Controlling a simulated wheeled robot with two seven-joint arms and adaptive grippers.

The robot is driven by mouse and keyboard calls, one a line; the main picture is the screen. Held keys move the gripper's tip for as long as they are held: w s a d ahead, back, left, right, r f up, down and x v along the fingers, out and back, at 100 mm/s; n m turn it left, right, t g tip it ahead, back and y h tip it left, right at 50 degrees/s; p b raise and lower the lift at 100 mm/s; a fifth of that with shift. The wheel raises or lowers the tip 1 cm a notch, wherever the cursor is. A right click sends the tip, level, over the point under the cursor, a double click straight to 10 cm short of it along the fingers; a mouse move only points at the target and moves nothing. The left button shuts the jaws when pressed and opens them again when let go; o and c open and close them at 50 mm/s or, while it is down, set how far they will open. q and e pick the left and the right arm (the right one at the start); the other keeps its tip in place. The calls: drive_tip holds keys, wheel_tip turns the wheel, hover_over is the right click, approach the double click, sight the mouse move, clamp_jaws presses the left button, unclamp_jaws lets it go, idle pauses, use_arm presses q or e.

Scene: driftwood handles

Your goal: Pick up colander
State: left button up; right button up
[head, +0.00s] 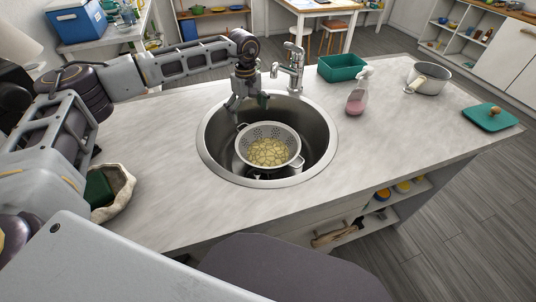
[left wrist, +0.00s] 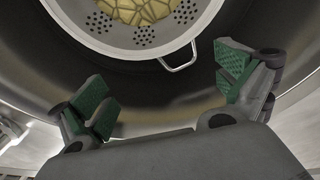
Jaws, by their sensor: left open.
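The colander (head: 292,138) is a light metal bowl with holes and loop handles, and it sits in the round sink (head: 209,149). Pale yellow pieces of food (head: 268,152) lie in it. My left gripper (head: 248,106) is open and empty above the sink's back left rim, behind the colander. In the left wrist view the spread green-padded fingers (left wrist: 165,95) are apart from the colander (left wrist: 150,38), whose wire handle (left wrist: 181,58) shows between and beyond them. My right gripper is not in view.
The faucet (head: 291,66) stands behind the sink, right of my left gripper. A cloth bag (head: 116,191) lies on the left.

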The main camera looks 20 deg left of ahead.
use_arm(q)
drive_tip(key=shift+f, duration=0.1)
drive_tip(key=shift+s+a+f, duration=0.1)
drive_tip(key=shift+f, duration=1.15)
drive_tip(key=shift+s+a+f, duration=0.1)
drive_tip(key=shift+f, duration=1.15)
drive_tip(key=c, duration=2.1)
drive_tip(key=shift+r, duration=5)
